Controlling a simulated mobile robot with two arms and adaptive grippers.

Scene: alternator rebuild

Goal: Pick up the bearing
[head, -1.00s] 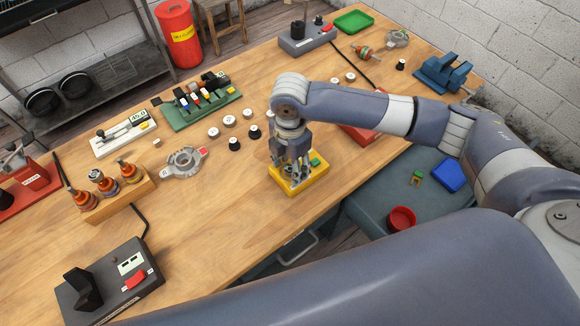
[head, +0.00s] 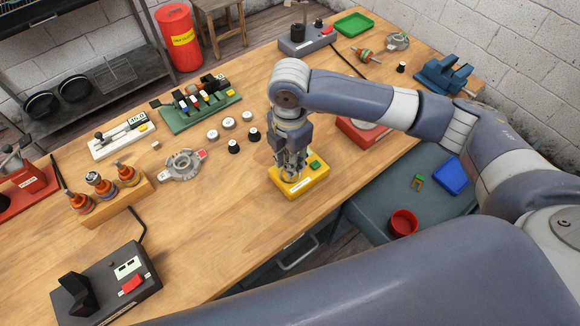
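My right gripper (head: 291,170) points straight down over the yellow box (head: 312,181), which has a green button. Its fingers are close together at the top of the box. I cannot make out whether a bearing is between them, as the fingers hide that spot. Several small round parts that look like bearings stand on the table to the left, such as a pale one (head: 229,122) and a dark one with a white top (head: 234,146). My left gripper is out of view.
Left of the gripper lie a metal housing (head: 182,165), a wooden block (head: 118,203) with rotors and a green rack (head: 200,108). A red device (head: 362,132) is behind my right arm. The table front between the yellow box and the black device (head: 107,284) is clear.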

